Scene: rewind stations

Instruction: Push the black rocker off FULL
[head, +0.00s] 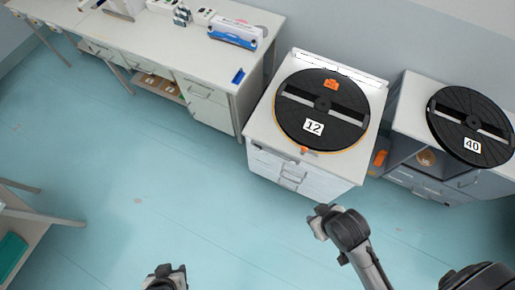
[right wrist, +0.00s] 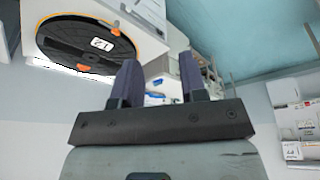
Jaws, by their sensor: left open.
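I cannot make out the black rocker or any FULL mark in either view. The black reel marked 12 (head: 297,108) lies on a white cabinet station (head: 352,172) in the head view. This reel also shows at the upper left of the right wrist view (right wrist: 70,38). Another black reel, marked 40 (head: 455,105), is at the right. My left gripper (head: 165,270) is open at the bottom edge, far from the stations. My right gripper (right wrist: 158,68) has its two fingers apart with nothing between them. In the head view my right arm ends in front of station 12.
A long white bench (head: 165,55) with drawers and small items runs along the upper left. A shelf unit (head: 402,125) stands under reel 40. A table edge (head: 28,225) shows at the left. The blue floor (head: 130,160) in the middle is clear.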

